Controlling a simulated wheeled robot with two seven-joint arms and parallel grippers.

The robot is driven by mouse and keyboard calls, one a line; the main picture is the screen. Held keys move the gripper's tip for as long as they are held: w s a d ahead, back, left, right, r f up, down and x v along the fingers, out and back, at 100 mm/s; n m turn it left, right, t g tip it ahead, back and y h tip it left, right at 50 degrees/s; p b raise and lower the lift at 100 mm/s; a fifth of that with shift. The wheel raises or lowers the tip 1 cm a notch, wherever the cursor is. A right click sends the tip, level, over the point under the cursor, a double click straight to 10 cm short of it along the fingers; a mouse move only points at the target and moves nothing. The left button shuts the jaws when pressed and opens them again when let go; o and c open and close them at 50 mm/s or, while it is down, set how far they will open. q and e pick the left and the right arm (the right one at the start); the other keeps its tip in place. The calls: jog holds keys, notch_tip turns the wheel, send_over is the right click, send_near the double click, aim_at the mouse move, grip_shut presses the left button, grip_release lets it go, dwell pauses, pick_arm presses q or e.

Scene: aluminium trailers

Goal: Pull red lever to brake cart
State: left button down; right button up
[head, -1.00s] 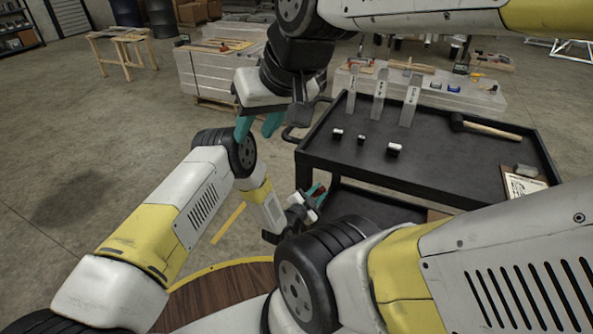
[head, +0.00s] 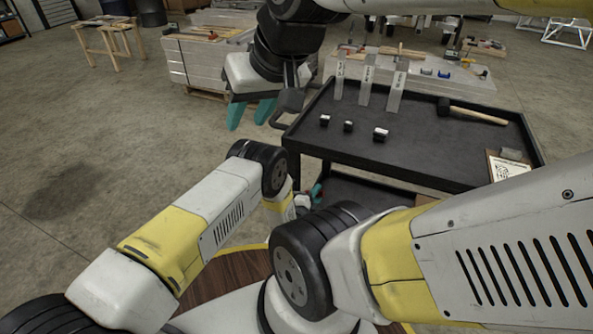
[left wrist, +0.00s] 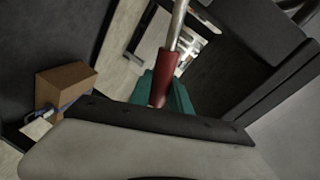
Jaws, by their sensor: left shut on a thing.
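The red lever (left wrist: 164,78) is a red grip on a metal rod, seen in the left wrist view. My left gripper (left wrist: 165,97) is shut on this grip, with its teal fingers around it. In the head view my left gripper (head: 316,191) is low beside the near left side of the black cart (head: 420,162), mostly hidden behind my own arm. The lever is not clearly visible there. My right gripper (head: 251,114) hangs in the air left of the cart, its teal fingers apart and empty.
A mallet (head: 478,114), several small blocks, upright metal pieces and a paper sheet (head: 508,168) lie on the cart top. A cardboard box (left wrist: 66,84) shows in the left wrist view. Wooden trestles (head: 110,42) stand at the back left. The floor at left is open.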

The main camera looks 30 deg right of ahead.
pick_arm(q)
jog(key=shift+a+f, duration=0.15)
jog(key=shift+f, duration=0.1)
jog(key=c, duration=1.5)
grip_release()
jog(key=o, duration=0.3)
jog(key=shift+r, duration=0.1)
jog(key=v, duration=0.7)
jog(key=shift+s+a, duration=0.25)
jog(key=shift+r, duration=0.1)
